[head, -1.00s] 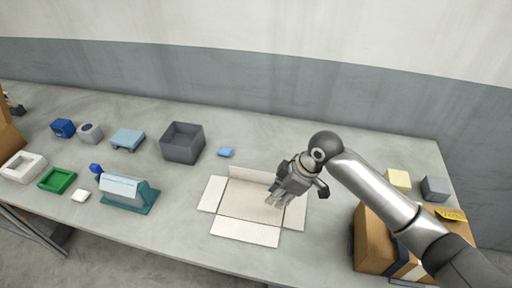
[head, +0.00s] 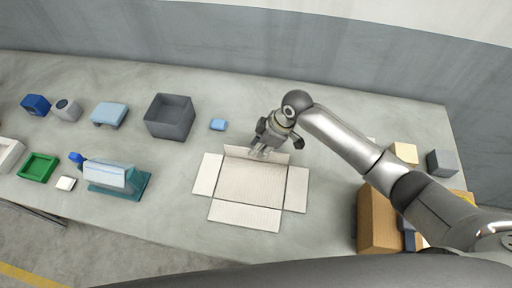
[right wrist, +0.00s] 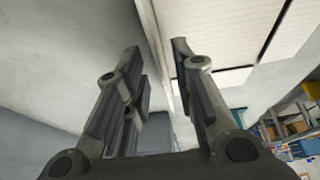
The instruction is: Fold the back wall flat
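The unfolded cardboard box (head: 248,186) lies on the table with its left, right and front walls spread flat. Its back wall (head: 236,152) shows as a narrow strip along the far edge and looks raised, partly hidden by my right gripper; its exact tilt is hard to tell. My right gripper (head: 262,153) is at the middle of this back wall, pointing down. In the right wrist view the fingers (right wrist: 160,95) are apart, with the back wall (right wrist: 154,42) seen nearly edge-on between them. My left gripper is not in view.
A teal-based device (head: 117,178) is further left. A brown carton (head: 376,218) stands at the right under my arm. Table behind the box is clear.

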